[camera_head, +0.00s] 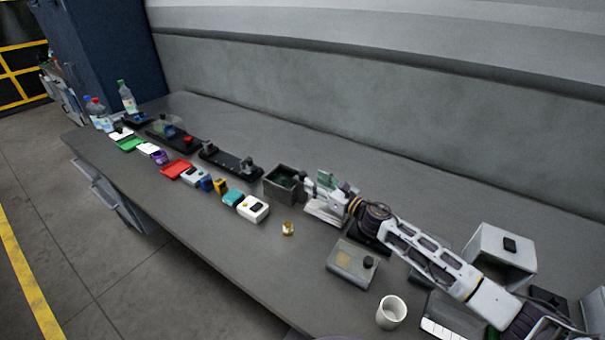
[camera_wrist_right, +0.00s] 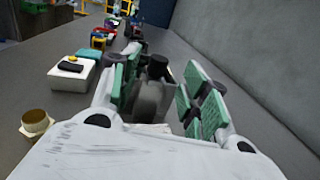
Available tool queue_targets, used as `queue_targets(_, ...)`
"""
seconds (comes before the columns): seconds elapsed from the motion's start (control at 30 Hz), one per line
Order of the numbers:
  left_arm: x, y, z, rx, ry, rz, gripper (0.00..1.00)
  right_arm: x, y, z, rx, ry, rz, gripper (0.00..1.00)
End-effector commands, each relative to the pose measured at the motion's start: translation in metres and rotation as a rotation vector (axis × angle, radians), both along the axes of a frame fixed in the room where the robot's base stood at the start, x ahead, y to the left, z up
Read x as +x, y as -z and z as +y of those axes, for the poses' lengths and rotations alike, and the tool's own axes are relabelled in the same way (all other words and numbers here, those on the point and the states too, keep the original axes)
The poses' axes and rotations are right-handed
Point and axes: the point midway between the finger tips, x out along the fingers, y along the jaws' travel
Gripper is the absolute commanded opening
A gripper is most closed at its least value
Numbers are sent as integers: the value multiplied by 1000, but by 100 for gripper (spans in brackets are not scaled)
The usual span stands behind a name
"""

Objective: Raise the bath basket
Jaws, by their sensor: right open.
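A dark grey open box (camera_head: 281,190), which looks like the bath, stands near the middle of the bench. Its inside is dark, and I cannot make out the basket clearly. My right gripper (camera_head: 318,184) is just to the right of the box, with its green-padded fingers pointing towards it. In the right wrist view the fingers (camera_wrist_right: 163,92) are apart, with a grey shape (camera_wrist_right: 150,98) showing between them. I cannot tell whether they touch it. My left gripper is not in view.
A white box with a black top piece (camera_head: 253,209) and a small brass cup (camera_head: 288,228) stand near the front edge. A grey box with a black knob (camera_head: 350,266) and a white mug (camera_head: 391,312) are nearer. Several coloured items line the bench leftwards. A wall runs behind.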

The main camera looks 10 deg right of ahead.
Motion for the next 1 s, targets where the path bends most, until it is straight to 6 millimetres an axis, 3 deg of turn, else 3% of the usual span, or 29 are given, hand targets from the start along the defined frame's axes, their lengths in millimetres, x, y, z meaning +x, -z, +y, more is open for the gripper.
queue_targets(0.7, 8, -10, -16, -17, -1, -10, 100, 49, -1, 32, 1, 1, -1, 46)
queue_targets(1.0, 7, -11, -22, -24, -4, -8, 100, 57, 0, 39, 0, -1, 0, 46)
